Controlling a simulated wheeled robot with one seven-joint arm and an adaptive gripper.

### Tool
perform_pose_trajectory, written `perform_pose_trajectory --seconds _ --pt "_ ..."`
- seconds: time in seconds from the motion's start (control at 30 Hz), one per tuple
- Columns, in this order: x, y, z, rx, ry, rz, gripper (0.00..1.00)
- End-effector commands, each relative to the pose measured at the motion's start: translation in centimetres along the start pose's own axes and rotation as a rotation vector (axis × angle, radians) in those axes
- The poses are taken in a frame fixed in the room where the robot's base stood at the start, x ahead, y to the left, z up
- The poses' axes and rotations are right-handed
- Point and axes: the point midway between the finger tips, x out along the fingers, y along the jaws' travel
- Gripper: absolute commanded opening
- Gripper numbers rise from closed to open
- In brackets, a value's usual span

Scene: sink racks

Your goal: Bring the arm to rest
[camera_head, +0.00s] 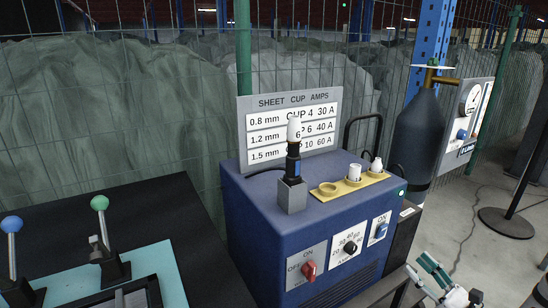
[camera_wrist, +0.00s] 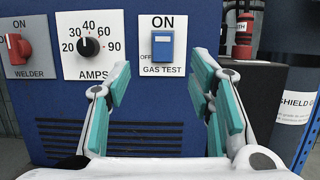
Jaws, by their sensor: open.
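My gripper (camera_wrist: 161,66) is open and empty. In the wrist view its two teal-padded fingers stand wide apart and point at the front of a blue welder (camera_wrist: 90,134). The blue gas test switch (camera_wrist: 163,45) shows between the fingers, and I see nothing held there. In the head view my gripper (camera_head: 446,280) is at the bottom right edge, in front of and to the right of the welder (camera_head: 262,222). Only part of it shows there; the rest is cut off by the frame.
The welder front carries a red switch (camera_head: 309,270) and an amps dial (camera_head: 350,248). A torch (camera_head: 293,160) stands upright on its top beside a yellow cup tray (camera_head: 327,189). A dark gas cylinder (camera_head: 416,135) stands behind right. Levers (camera_head: 101,225) stand at left. Open floor (camera_head: 448,220) lies right.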

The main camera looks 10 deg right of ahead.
Motion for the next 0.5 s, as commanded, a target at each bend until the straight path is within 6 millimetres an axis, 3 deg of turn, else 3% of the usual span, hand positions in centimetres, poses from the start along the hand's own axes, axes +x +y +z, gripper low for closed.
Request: perform_pose_trajectory --seconds 0.17,0.3,0.5 --pt "3.9 2.8 3.4 -0.043 0.025 0.185 0.48" --pt "7.6 7.5 7.3 -0.104 0.067 0.426 0.48" --pt "10.7 15.2 12.3 -0.212 0.130 0.766 0.48"
